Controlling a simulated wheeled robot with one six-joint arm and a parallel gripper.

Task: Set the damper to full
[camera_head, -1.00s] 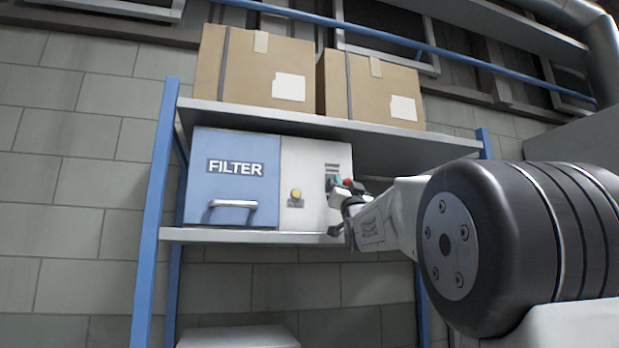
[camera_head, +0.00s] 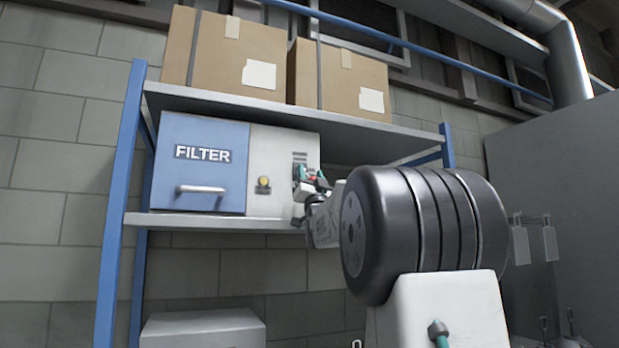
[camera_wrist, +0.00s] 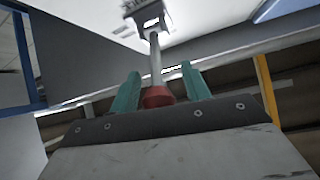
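The damper lever is a metal rod (camera_wrist: 155,58) with a red knob (camera_wrist: 157,97), coming from a grey slotted mount (camera_wrist: 145,14) in the wrist view. In the head view the red knob (camera_head: 322,181) is small at the right of the filter unit's pale panel (camera_head: 270,163). My gripper (camera_wrist: 160,82) has its teal fingers apart, one on each side of the knob. A narrow gap shows at the right finger; contact at the left finger is unclear. In the head view my gripper (camera_head: 309,175) is partly hidden by my wrist.
The unit has a blue FILTER door (camera_head: 203,152) with a handle, and a yellow button (camera_head: 263,184). It stands on a blue-posted shelf (camera_head: 220,221). Two cardboard boxes (camera_head: 235,55) are above. A grey box (camera_head: 203,328) is below. A large grey panel (camera_head: 570,200) is at right.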

